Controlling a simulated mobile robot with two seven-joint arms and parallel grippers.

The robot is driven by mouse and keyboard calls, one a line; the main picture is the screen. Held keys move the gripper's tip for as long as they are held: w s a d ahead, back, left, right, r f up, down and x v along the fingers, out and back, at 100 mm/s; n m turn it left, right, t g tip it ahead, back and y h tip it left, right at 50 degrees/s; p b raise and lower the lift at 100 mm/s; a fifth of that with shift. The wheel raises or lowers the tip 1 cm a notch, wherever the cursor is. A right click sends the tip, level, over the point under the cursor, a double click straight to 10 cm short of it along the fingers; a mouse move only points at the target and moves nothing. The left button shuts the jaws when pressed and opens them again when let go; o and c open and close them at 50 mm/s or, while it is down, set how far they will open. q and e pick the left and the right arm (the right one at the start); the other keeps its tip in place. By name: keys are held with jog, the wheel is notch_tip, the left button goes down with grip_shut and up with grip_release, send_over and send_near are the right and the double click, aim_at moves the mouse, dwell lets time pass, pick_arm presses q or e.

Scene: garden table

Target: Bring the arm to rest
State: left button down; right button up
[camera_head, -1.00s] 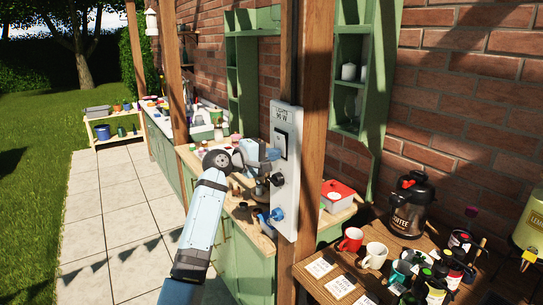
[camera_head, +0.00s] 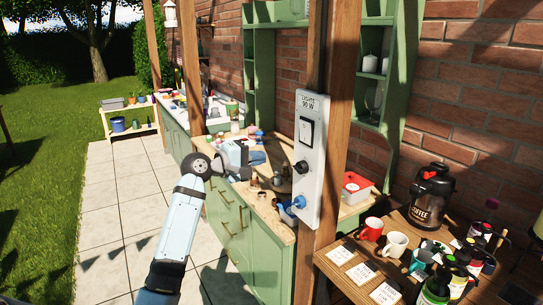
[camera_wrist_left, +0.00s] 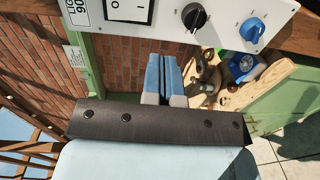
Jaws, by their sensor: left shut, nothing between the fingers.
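My left gripper (camera_head: 260,158) shows in the head view at the end of my pale blue arm, left of the white switch panel and apart from it. In the left wrist view its two blue fingers (camera_wrist_left: 162,75) are together and empty. The white panel (camera_head: 310,170) is fixed to a wooden post, with a black-and-white rocker switch (camera_head: 306,130), a black knob (camera_head: 301,167) and a blue knob (camera_head: 298,202). The panel (camera_wrist_left: 170,18) also shows along the top of the left wrist view. My right gripper is out of view.
A green-fronted counter (camera_head: 262,250) with small items stands below and behind my gripper. A wooden table (camera_head: 345,285) at right holds mugs, bottles and a coffee dispenser (camera_head: 431,198). The paved path (camera_head: 115,220) at left is clear.

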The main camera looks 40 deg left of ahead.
pick_arm(q)
jog(key=shift+s+a, duration=0.15)
jog(key=shift+s, duration=0.3)
jog(key=shift+w, duration=0.1)
